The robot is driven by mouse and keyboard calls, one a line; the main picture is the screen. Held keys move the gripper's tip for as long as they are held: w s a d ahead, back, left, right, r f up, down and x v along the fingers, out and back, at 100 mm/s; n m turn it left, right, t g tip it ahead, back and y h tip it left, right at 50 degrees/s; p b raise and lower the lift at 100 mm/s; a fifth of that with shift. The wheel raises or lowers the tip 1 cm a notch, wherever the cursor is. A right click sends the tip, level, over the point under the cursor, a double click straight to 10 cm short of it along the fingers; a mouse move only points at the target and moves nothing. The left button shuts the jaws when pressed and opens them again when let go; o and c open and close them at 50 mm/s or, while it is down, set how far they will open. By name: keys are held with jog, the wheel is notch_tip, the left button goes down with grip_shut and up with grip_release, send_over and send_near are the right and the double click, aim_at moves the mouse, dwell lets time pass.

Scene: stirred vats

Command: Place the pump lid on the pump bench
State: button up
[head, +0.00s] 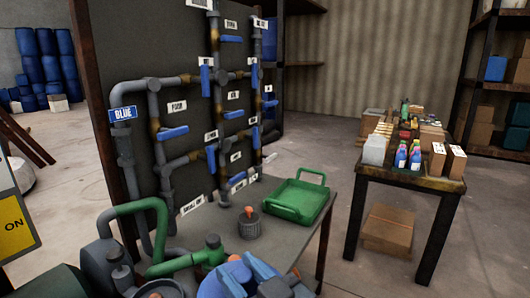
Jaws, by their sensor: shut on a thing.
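The grey bench (203,222) stands in front of the pipe panel. A round grey ribbed piece with an orange knob (249,225) sits upright on it, left of the green tray; I cannot tell whether it is the pump lid. Pump-like machinery with green pipes (187,263) and a blue-grey body (107,267) fills the lower left. Blue and grey parts (239,279) are cut off at the bottom edge, and I cannot tell what they are. I cannot make out my gripper or anything held in it.
An empty-looking green tray (296,201) with raised handles takes up the bench's right part. The panel (187,60) carries pipes and blue valve levers behind. A side table (410,180) with bottles and boxes stands right. Concrete floor (335,262) is clear between them.

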jog(key=w+d+f+m+t+h, duration=0.1)
jog(key=w+d+f+m+h, duration=0.15)
jog(key=d+f, duration=0.35)
jog(key=w+d+f+m+t+h, duration=0.1)
jog(key=d+f+t+h, duration=0.2)
jog(key=f, duration=0.6)
jog(key=s+d+f+m+h, duration=0.2)
jog(key=s+d+f, duration=0.1)
jog(key=d+f, duration=0.4)
jog(key=s+d+f+m+h, duration=0.2)
jog(key=s+d+f+h, duration=0.1)
jog(key=d+f, duration=0.5)
jog(key=shift+d+f, duration=0.15)
jog(key=shift+d, duration=0.35)
